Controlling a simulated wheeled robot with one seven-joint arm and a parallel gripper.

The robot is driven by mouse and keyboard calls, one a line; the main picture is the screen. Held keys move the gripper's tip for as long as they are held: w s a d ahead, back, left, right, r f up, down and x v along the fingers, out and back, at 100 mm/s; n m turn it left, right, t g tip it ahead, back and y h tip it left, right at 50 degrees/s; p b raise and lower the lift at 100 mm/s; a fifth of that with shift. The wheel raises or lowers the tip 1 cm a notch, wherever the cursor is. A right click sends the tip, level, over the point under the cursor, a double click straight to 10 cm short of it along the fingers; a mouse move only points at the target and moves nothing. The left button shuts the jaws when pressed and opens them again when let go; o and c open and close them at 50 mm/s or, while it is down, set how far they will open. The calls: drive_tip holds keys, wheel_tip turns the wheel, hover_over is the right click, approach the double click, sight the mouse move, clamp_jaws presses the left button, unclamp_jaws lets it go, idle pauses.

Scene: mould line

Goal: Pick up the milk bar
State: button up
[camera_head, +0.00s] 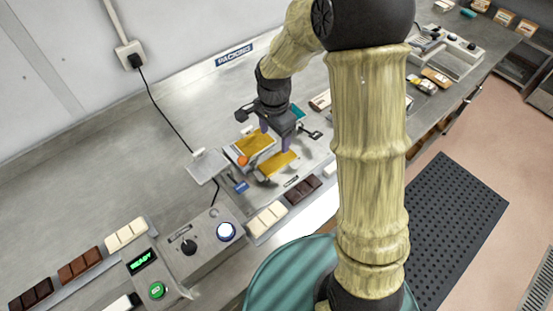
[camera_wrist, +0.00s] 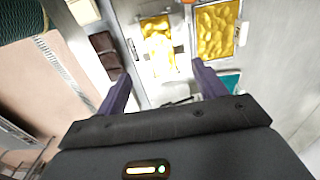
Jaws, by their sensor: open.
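A reddish-brown bar (camera_head: 79,266), the milk-coloured one, lies in the row at the lower left in the head view, between a darker bar (camera_head: 30,293) and a cream bar (camera_head: 125,234). Another brown bar (camera_head: 303,190) lies to the right of the control box; it looks dark, and I cannot tell its kind. A brown bar also shows in the wrist view (camera_wrist: 105,50), left of my fingers. My gripper (camera_head: 275,136) is open and empty above the gold moulds, well away from the left row. Its fingers show in the wrist view (camera_wrist: 163,86).
Two gold moulds (camera_head: 252,143) (camera_head: 278,163) lie under my gripper. A control box (camera_head: 205,242) with knobs and a lit READY display stands at the front. A cream bar (camera_head: 267,219) lies beside it. The bench (camera_head: 110,190) is clear at the back left.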

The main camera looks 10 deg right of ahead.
hover_over(277, 162)
wheel_tip(277, 162, down, 5)
drive_tip(key=shift+s+a+f+p, duration=0.1)
drive_tip(key=shift+s+p, duration=0.05)
drive_tip(key=shift+p, duration=0.3)
drive_tip(key=shift+s+f, duration=0.1)
drive_tip(key=shift+f, duration=0.1)
drive_tip(key=shift+w+f+p, duration=0.2)
drive_tip(key=shift+f+p, duration=0.35)
drive_tip(key=shift+f, duration=0.8)
drive_tip(key=shift+w+f+p, duration=0.15)
drive_tip(key=shift+f+p, duration=0.35)
drive_tip(key=shift+f, duration=0.8)
drive_tip(key=shift+s, duration=0.1)
drive_tip(key=c, duration=1)
drive_tip(key=shift+c, duration=0.8)
drive_tip(key=shift+r, duration=0.1)
